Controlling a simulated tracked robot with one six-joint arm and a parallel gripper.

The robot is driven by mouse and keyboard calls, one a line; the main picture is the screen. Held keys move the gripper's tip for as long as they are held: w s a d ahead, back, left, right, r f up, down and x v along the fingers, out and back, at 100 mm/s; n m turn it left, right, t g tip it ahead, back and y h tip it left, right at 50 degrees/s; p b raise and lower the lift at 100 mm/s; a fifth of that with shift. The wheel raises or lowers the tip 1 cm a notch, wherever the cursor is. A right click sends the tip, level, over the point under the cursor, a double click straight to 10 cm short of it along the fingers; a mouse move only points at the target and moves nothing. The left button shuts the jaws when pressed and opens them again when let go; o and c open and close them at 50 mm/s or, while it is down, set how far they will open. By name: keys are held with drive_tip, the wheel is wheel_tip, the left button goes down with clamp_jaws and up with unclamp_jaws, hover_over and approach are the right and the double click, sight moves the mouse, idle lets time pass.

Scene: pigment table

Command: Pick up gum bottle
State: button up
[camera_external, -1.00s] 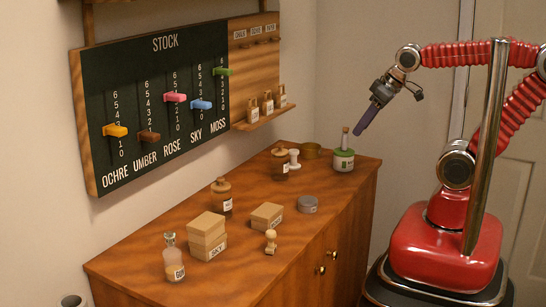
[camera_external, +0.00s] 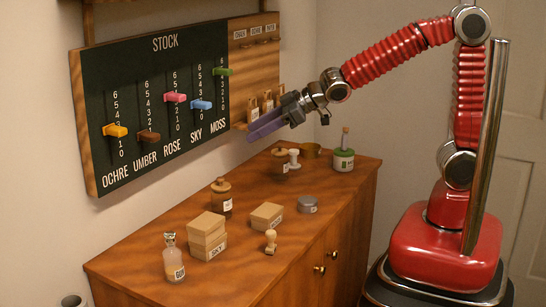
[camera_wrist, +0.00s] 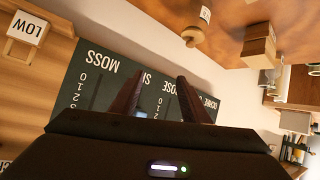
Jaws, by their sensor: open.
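The gum bottle (camera_external: 173,262) is a clear glass bottle with a pale filling, a stopper and a label reading GUM. It stands upright at the near left end of the wooden cabinet top (camera_external: 140,268). My gripper (camera_external: 252,134) is open and empty, in the air above the back of the cabinet, close to the board. It is well up and to the right of the bottle in the external view. In the wrist view my two dark fingers (camera_wrist: 160,92) stand apart with the board behind them. I cannot make out the gum bottle there.
The STOCK board (camera_external: 150,100) with coloured sliders hangs on the wall behind. Stacked boxes (camera_external: 206,236), a brown corked jar (camera_external: 221,198), a stamp (camera_external: 271,242), a box (camera_external: 267,216) and a grey tin (camera_external: 307,204) share the top. A green-white pot (camera_external: 343,160) stands at the far end.

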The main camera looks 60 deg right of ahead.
drive_tip(key=s+a+f+n+g+y, duration=0.2)
drive_tip(key=a+f+y, duration=0.1)
drive_tip(key=a, duration=0.6)
drive_tip(key=s+a+f+n+g+y, duration=0.1)
drive_tip(key=s+a+f+n+y, duration=0.1)
drive_tip(key=a, duration=0.8)
drive_tip(key=s+a+f+n+g+y, duration=0.2)
drive_tip(key=a+f, duration=0.3)
drive_tip(key=a, duration=0.5)
drive_tip(key=shift+n+g+y, duration=0.3)
drive_tip(key=shift+n+y, duration=0.2)
drive_tip(key=shift+y, duration=0.3)
drive_tip(key=shift+w, duration=0.1)
approach(170, 240)
wheel_tip(170, 240, down, 3)
drive_tip(key=w+a, duration=0.2)
drive_tip(key=a, duration=0.1)
drive_tip(key=shift+w, duration=0.3)
drive_tip(key=shift+r+x, duration=0.15)
drive_tip(key=shift+x, duration=1.1)
drive_tip(key=shift+r+x, duration=0.1)
drive_tip(key=shift+x, duration=1.2)
drive_tip(key=shift+a, duration=0.1)
